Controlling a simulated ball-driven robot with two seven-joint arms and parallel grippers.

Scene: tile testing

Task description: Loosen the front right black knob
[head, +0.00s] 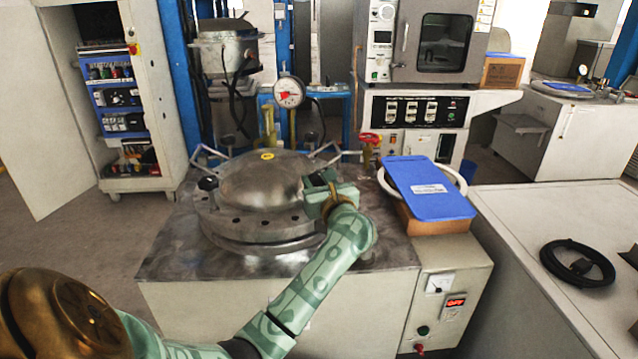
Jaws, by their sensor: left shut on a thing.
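A round steel pressure vessel (262,182) with a domed lid stands on a metal-topped cabinet. Black knobs show around its rim: one at the front left (208,183), one at the back left (228,141) and one at the back right (311,137). My left gripper (322,192), on a green arm, is at the front right of the lid rim. It is shut at the place of the front right black knob, which its fingers and wrist hide. My right gripper is out of view.
A pressure gauge (289,92) and a red-handled valve (370,140) stand behind the vessel. A white table (560,215) with a coiled black cable (577,265) is further right.

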